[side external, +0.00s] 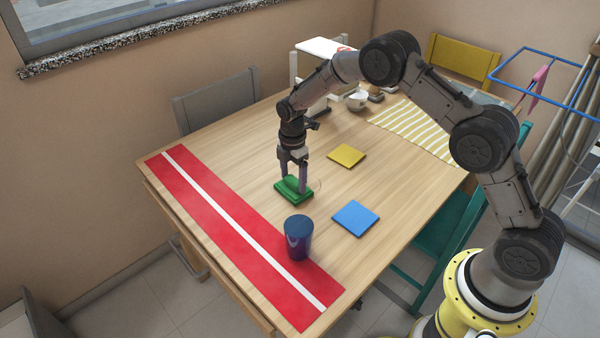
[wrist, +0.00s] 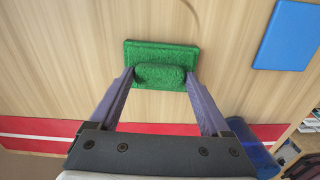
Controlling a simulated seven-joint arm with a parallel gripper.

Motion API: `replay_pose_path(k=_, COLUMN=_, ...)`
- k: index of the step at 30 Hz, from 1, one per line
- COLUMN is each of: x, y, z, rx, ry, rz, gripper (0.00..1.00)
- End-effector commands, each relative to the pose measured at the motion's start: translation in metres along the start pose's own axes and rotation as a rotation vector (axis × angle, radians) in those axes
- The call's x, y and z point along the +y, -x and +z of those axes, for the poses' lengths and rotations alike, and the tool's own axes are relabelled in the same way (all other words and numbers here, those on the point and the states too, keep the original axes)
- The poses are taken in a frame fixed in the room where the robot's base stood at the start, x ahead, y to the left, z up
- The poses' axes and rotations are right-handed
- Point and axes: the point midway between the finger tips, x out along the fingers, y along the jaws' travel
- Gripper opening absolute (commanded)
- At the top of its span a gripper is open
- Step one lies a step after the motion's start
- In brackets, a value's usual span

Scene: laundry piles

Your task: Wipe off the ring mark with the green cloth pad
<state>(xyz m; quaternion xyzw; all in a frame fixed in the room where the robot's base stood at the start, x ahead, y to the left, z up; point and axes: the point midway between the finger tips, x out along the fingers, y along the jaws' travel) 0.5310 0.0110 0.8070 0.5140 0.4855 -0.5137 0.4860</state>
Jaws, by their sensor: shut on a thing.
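The green cloth pad (side external: 293,194) lies flat on the table, and its raised grip (wrist: 160,75) shows in the wrist view. My gripper (side external: 293,183) is shut on this grip, with one finger at each end, also in the wrist view (wrist: 161,79). A faint curved line, seemingly part of the ring mark (side external: 318,185), shows on the wood just right of the pad in the side view. The rest of the mark is hidden or too faint to tell.
A dark blue cup (side external: 298,240) stands near the red runner with a white stripe (side external: 220,226). A blue square (side external: 356,218) and a yellow square (side external: 346,155) lie flat nearby. A striped cloth (side external: 415,130) and a white bowl (side external: 357,101) are farther back. Bare wood lies between them.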

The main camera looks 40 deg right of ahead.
Motion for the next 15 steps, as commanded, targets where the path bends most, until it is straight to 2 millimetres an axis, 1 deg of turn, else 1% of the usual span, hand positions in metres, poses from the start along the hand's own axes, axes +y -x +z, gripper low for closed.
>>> replay_pose_path(k=15, x=0.002, y=-0.001, z=0.047, rx=0.000, ry=-0.002, rz=-0.002, gripper=0.29)
